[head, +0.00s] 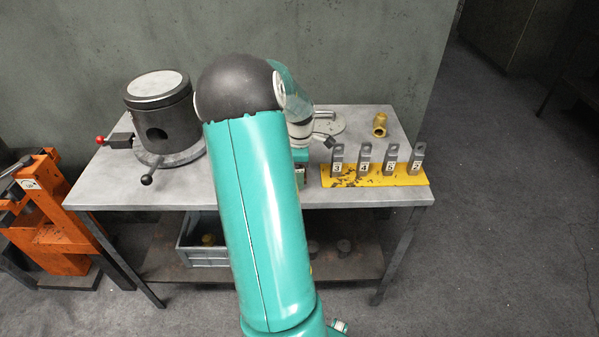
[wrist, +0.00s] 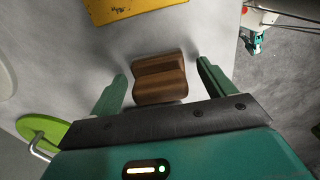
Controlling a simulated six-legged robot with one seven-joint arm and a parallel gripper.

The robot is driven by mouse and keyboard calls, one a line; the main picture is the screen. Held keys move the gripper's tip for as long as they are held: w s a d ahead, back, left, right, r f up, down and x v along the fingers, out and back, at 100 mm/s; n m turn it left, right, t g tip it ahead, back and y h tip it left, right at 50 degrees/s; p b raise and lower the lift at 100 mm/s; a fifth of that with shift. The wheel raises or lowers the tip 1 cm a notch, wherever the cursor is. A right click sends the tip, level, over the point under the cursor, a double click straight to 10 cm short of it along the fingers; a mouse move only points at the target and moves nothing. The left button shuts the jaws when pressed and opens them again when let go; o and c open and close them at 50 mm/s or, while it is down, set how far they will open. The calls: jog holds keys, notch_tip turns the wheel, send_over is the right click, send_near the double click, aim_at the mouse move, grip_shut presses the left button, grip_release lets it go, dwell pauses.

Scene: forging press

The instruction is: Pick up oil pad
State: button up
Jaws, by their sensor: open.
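A brown wood-grained block (wrist: 160,77) with a rounded, two-lobed top lies on the grey table in the wrist view. It may be the oil pad; no label shows on it. My gripper (wrist: 162,84) is open and points down over the table. Its two green fingers stand on either side of the block, with a gap on both sides, and nothing is held. In the head view my arm covers much of the table's middle, and the block is mostly hidden there.
A yellow plate (head: 408,180) with upright numbered grey tags stands right of my gripper, close to the block. A brass fitting (head: 380,124) stands behind it. A dark cylinder (head: 165,118) stands at the table's left. A green disc (wrist: 38,130) with a bent metal rod lies nearby.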

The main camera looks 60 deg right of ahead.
jog(key=shift+c, duration=0.2)
jog(key=c, duration=1.1)
jog(key=shift+r, duration=0.15)
jog(key=shift+r, duration=0.65)
jog(key=s+a+r, duration=0.1)
jog(key=a+r, duration=0.2)
jog(key=a, duration=0.1)
jog(key=s+a+r, duration=0.1)
jog(key=a+r, duration=0.3)
jog(key=a, duration=0.1)
jog(key=s+a+r, duration=0.1)
jog(key=a+r, duration=0.3)
jog(key=shift+a+r, duration=0.2)
jog(key=shift+a, duration=0.15)
